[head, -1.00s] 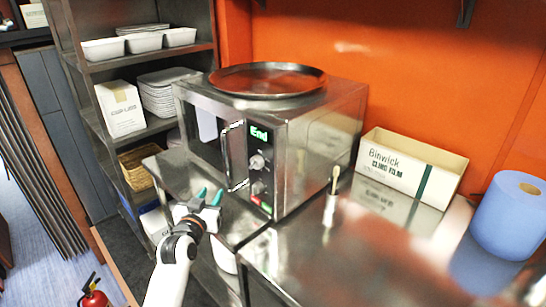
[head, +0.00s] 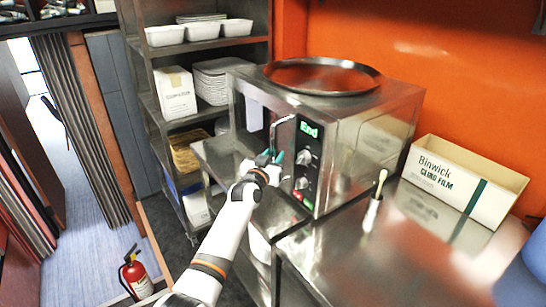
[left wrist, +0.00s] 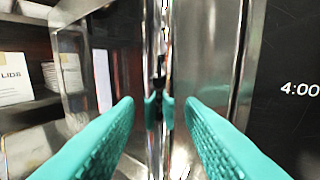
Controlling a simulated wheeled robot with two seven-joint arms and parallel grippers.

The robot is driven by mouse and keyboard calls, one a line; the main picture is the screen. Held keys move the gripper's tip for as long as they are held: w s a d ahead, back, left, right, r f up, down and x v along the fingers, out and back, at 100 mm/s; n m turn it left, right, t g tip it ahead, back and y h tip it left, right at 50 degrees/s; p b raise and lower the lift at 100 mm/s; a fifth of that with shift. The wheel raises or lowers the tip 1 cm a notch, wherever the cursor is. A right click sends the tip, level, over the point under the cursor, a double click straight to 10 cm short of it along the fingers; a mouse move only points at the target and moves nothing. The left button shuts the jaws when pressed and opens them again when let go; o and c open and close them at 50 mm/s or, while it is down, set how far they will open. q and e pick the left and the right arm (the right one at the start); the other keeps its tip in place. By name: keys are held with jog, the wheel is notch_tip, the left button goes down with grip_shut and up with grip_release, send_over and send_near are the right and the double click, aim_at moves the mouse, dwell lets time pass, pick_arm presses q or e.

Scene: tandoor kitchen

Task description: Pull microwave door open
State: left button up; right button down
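The microwave (head: 365,145) is a steel box on the steel counter, with a green "End" on its dark control panel (head: 305,160). Its door (head: 252,118), left of the panel, looks shut. The chrome vertical handle (head: 275,128) stands at the door's right edge. My left gripper (head: 272,158) is at the lower part of the handle and hides some of it. In the left wrist view, its teal fingers (left wrist: 160,106) are apart, with a shiny vertical bar, apparently the handle, between them. Contact cannot be told. My right gripper is not in view.
A round dark tray (head: 322,75) lies on the microwave. A cling film box (head: 465,185) and a small container with a brush (head: 373,210) stand to the right. Shelves with white dishes (head: 215,80) stand at the left. A fire extinguisher (head: 135,277) is on the floor.

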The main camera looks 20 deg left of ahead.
pick_arm(q)
jog(key=shift+w, duration=0.25)
jog(key=shift+c, duration=0.3)
grip_shut()
